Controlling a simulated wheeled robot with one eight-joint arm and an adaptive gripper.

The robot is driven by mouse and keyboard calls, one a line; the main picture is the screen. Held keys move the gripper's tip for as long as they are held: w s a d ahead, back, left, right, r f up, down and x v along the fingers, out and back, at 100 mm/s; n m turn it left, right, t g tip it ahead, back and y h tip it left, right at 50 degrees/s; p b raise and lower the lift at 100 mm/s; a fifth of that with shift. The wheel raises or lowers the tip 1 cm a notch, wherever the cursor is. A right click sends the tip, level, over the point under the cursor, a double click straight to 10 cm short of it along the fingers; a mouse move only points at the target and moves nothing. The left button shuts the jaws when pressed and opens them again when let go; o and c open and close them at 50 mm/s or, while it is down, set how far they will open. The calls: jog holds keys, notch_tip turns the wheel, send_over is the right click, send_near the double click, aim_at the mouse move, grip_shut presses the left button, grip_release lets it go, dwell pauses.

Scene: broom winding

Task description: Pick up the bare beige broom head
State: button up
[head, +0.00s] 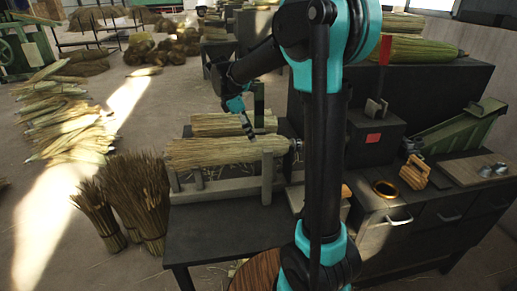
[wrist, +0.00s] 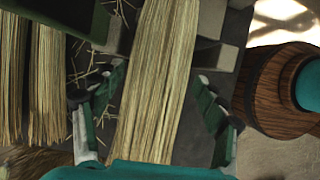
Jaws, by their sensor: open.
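A bare beige broom head (head: 222,152) lies sideways across a low wooden cradle (head: 222,188) on the dark bench in the head view. In the wrist view the broom head (wrist: 158,75) runs up through the middle of the picture. My gripper (head: 247,126) is just above the broom head near its right part. In the wrist view my gripper (wrist: 157,98) is open, with one finger on each side of the broom head. The fingers appear apart from it. Whether they reach below its top surface I cannot tell.
Another beige bundle (head: 225,124) lies right behind the cradle. Brown brush bundles (head: 149,205) stand on the floor left of the bench (head: 205,228). A wooden barrel-like thing (wrist: 268,92) shows in the wrist view.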

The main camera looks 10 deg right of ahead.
aim_at(259, 145)
jog(key=x, duration=0.8)
jog(key=shift+s+d, duration=0.1)
jog(key=shift+d, duration=0.05)
jog(key=shift+r, duration=0.1)
jog(key=shift+c, duration=0.4)
jog(key=c, duration=1)
jog(key=shift+r, duration=0.1)
jog(key=shift+c, duration=0.2)
